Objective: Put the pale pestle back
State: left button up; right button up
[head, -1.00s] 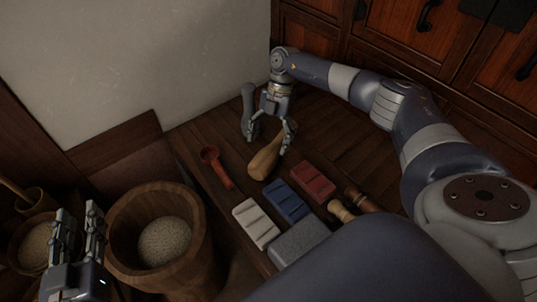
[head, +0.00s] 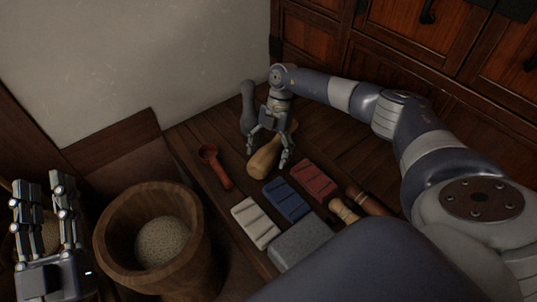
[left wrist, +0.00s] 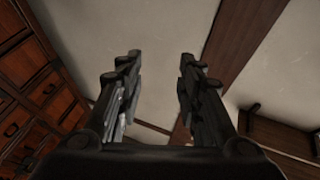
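The pale pestle (head: 263,162), a tan wooden club shape, lies on the dark wooden bench in the head view, its thick end toward me. My right gripper (head: 268,160) points down over it from behind, fingers apart on either side of its body. The gripper hides part of the pestle's thinner end, and I cannot tell whether the fingers touch it. My left gripper (head: 46,180) is open and empty at the lower left of the head view. Its spread fingers also show in the left wrist view (left wrist: 158,58), against the wall.
A wooden tub (head: 120,255) of grain stands beside the bench (head: 222,205). A grey bottle-shaped piece (head: 248,108) stands behind the pestle. Around it lie a red scoop (head: 215,165), white (head: 255,222), blue (head: 288,200) and red (head: 314,180) blocks, and a grey slab (head: 299,243).

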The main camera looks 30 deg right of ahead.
jog(key=shift+r, duration=0.1)
grip_shut()
